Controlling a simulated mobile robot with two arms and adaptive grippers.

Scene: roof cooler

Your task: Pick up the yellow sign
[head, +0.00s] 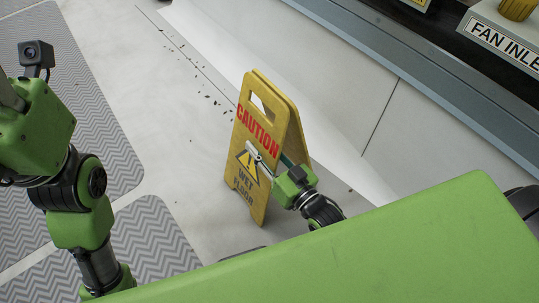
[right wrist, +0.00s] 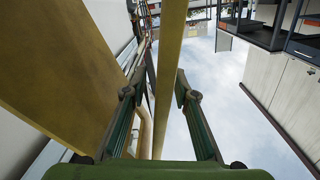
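The yellow sign (head: 246,133) is a folding "CAUTION WET FLOOR" board standing upright on the light floor in the head view, its two panels slightly spread. My right gripper (head: 270,155) is at its right edge, one finger across the front face and the other behind that panel. In the right wrist view, the sign's panel (right wrist: 170,50) stands edge-on between the spread fingertips (right wrist: 156,92), with a visible gap on the left finger's side. The other yellow panel (right wrist: 50,75) fills the left. My left gripper's fingers are outside the head view.
Grey patterned mats (head: 75,85) lie on the left. Bare floor (head: 170,120) with dark debris lies between mats and sign.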

